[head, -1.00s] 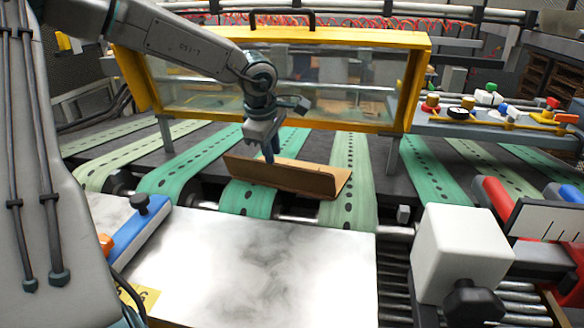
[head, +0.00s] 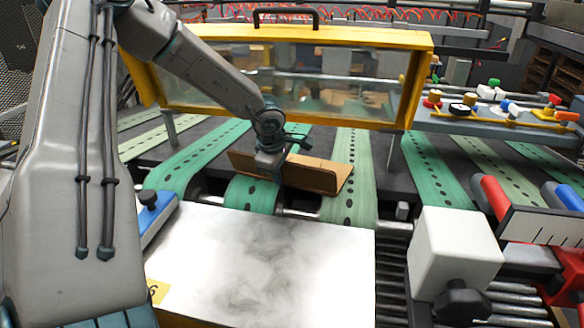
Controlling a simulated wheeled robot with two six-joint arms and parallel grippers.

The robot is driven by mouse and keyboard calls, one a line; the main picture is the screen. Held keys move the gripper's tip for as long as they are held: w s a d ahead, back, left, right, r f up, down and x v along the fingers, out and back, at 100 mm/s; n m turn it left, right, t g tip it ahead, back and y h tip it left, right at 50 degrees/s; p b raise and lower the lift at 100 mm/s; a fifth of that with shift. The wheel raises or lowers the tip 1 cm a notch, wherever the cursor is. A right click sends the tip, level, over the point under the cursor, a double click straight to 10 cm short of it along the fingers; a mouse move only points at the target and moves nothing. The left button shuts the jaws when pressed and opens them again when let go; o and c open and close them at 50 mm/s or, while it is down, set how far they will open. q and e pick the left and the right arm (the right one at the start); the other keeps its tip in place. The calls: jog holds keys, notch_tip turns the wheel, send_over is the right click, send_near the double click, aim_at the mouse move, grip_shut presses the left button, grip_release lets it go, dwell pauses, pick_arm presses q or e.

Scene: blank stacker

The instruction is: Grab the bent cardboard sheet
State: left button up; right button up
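The bent cardboard sheet (head: 320,176) is brown with an upright folded flap. It lies across the green perforated belts, just behind the white marbled plate. My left gripper (head: 271,170) reaches down from the upper left and is at the left part of the sheet, covering some of it. Its fingertips are hard to make out against the sheet, so I cannot tell whether they touch or grip it. My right gripper is not in the head view.
A yellow-framed clear guard (head: 420,75) stands behind the sheet. The white plate (head: 262,262) is bare in front. A white block with a dark knob (head: 455,248) stands at the front right. Green belts (head: 350,160) run beneath the sheet.

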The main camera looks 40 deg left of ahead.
pick_arm(q)
jog(key=shift+s, duration=0.1)
jog(key=shift+c, duration=0.7)
grip_shut()
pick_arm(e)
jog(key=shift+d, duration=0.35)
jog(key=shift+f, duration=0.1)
